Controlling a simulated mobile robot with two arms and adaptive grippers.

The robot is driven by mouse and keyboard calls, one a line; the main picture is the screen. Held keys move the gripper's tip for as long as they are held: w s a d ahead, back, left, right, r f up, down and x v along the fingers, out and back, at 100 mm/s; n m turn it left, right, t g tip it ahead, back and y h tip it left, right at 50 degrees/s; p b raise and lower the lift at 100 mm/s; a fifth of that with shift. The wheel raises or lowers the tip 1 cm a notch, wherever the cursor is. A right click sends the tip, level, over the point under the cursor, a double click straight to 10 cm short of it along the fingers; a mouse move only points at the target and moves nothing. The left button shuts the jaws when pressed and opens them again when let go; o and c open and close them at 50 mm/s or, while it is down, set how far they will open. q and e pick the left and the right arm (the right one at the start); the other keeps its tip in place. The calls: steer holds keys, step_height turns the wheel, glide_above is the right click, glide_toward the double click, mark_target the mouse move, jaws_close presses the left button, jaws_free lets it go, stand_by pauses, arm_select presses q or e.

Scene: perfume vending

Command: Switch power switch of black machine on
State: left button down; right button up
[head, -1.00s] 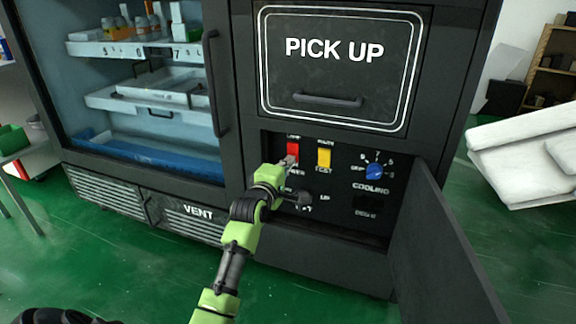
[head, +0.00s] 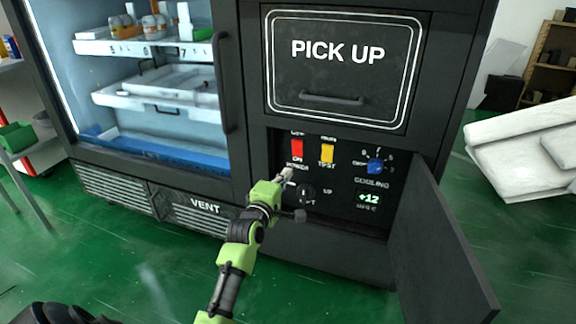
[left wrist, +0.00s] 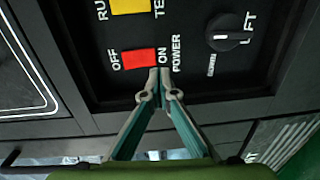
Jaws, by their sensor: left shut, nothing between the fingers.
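The black machine (head: 335,240) stands ahead with its lower control panel uncovered. The red power switch (head: 297,148) is at the panel's upper left, above the "ON" and "POWER" lettering. It also shows in the left wrist view (left wrist: 140,57), between "OFF" and "ON". My left gripper (head: 287,173) is shut and empty, just below the red switch in the head view. In the left wrist view its fingertips (left wrist: 160,72) are together at the "ON" end of the switch; I cannot tell whether they touch it. A small display (head: 368,198) is lit green with "+12". My right gripper is not in view.
A yellow "TEST" switch (head: 327,153), a blue cooling knob (head: 375,166) and a black lift knob (head: 306,193) are on the same panel. The open panel door (head: 440,240) sticks out at the right. The pick-up hatch (head: 340,70) is shut above.

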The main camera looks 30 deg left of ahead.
arm_select(q)
steer(key=p+v, duration=0.1)
steer(key=v, duration=0.5)
steer(key=shift+s+f+p, duration=0.3)
steer(key=shift+f+p, duration=0.1)
steer(key=shift+f, duration=0.1)
